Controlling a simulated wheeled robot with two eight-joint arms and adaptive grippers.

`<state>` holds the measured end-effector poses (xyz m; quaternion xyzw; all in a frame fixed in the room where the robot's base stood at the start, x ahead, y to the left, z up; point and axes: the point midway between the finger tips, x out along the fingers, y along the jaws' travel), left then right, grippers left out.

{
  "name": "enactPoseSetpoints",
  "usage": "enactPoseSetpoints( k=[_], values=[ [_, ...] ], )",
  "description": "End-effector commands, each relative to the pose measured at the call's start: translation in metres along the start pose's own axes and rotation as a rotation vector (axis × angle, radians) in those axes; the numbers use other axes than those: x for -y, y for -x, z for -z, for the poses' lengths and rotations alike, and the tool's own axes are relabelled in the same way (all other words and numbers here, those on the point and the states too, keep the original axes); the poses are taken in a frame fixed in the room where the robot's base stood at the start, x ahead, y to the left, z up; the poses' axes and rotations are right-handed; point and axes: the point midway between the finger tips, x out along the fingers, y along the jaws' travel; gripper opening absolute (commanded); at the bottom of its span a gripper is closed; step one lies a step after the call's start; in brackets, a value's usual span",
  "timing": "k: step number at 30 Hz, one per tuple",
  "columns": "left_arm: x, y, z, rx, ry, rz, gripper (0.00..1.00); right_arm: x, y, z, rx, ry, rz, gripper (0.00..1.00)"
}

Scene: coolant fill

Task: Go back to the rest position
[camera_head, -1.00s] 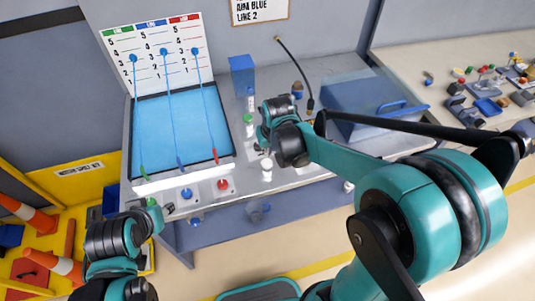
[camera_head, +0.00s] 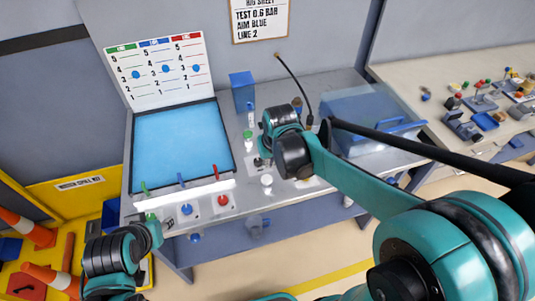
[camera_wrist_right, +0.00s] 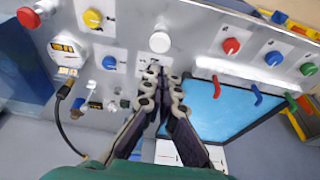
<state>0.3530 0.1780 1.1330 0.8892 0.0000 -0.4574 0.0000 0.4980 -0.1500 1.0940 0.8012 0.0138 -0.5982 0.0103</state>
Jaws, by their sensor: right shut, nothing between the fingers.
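My right gripper (camera_wrist_right: 163,72) is shut and empty in the right wrist view. Its tips point at the grey panel, just below a round white knob (camera_wrist_right: 160,42) in the picture; I cannot tell whether they touch the panel. In the head view the right wrist (camera_head: 288,145) hangs over the bench, right of the blue screen (camera_head: 180,145), and hides most of the fingers. My left arm (camera_head: 115,260) is at the lower left, in front of the bench's left end. Its fingers are too small and dark to read.
The grey bench (camera_head: 235,200) carries red (camera_head: 222,200) and blue (camera_head: 186,209) knobs, a blue box (camera_head: 242,90), a clear blue bin (camera_head: 355,128) and a black hose (camera_head: 298,85). A second bench (camera_head: 450,85) with small parts is at right.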

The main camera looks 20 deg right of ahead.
Motion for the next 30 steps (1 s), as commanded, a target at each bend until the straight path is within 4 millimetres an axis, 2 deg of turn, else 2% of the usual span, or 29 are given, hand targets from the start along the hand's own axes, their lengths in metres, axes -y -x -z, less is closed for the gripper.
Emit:
enactPoseSetpoints(
  k=[7,11,17,21,24,30],
  values=[
    [0.0,-0.001,-0.001,0.0,0.0,0.0,0.4,0.0,0.0,-0.001,-0.002,0.0,0.0,0.0],
    [0.0,-0.009,-0.006,0.0,0.0,0.0,0.4,-0.003,0.004,-0.014,-0.027,-0.003,0.0,0.0],
    [0.0,-0.037,-0.026,0.0,0.0,0.0,0.4,-0.012,0.011,-0.066,-0.134,-0.014,-0.003,0.0],
    [0.0,-0.055,-0.039,0.0,0.0,0.0,0.4,-0.017,0.007,-0.106,-0.218,-0.023,-0.007,0.0],
    [0.0,-0.064,-0.046,0.0,0.0,0.0,0.4,-0.02,0.001,-0.129,-0.268,-0.027,-0.01,0.0],
    [0.0,-0.073,-0.052,0.0,0.0,0.0,0.4,-0.023,-0.007,-0.151,-0.325,-0.031,-0.015,0.0]
  ],
)
